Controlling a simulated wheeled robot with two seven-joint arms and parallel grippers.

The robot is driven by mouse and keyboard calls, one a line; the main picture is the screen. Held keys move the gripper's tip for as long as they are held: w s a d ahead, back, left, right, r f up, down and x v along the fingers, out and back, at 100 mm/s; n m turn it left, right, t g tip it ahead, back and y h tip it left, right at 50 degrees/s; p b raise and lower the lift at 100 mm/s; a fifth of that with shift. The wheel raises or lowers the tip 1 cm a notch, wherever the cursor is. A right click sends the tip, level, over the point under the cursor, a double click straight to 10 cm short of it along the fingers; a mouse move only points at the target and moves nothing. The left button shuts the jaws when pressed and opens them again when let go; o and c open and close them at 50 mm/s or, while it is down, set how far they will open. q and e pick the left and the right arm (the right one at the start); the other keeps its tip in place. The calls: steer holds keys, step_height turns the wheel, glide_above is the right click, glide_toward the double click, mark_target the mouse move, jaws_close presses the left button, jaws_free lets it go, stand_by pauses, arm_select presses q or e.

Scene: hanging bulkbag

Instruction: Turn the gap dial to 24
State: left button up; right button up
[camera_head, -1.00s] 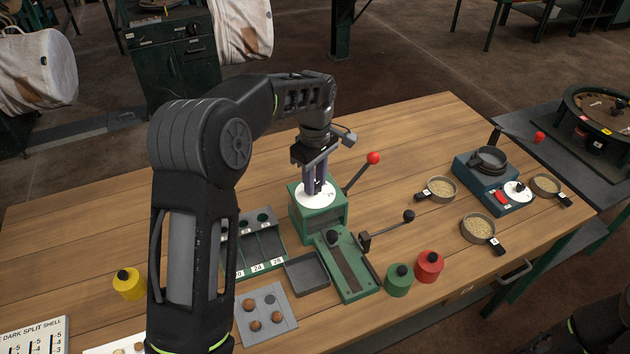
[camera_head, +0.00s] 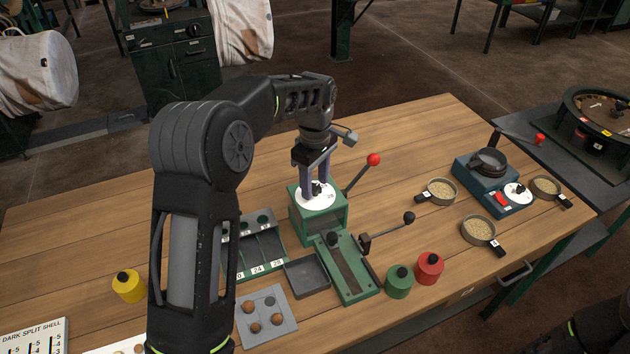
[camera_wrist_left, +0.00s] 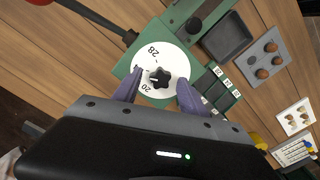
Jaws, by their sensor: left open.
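The gap dial (camera_head: 303,200) is a white disc with a black star-shaped knob on top of a green box (camera_head: 322,224). In the left wrist view the dial (camera_wrist_left: 172,52) shows the numbers 28 and 20, and the knob (camera_wrist_left: 159,77) sits at its middle. My left gripper (camera_head: 318,188) points down over the dial. Its two purple fingers are open, one on each side of the knob, with gaps seen in the left wrist view. Part of the dial's scale is hidden by the fingers.
A red-knobbed lever (camera_head: 373,160) rises right of the box, and a black-knobbed lever (camera_head: 408,217) lies in front. The table behind the box is clear.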

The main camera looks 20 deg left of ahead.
mark_target(315, 186)
arm_select(q)
steer(key=shift+r, duration=0.1)
step_height(315, 186, up, 8)
steer(key=shift+f+b, duration=0.2)
steer(key=shift+b, duration=0.35)
stand_by(0.4)
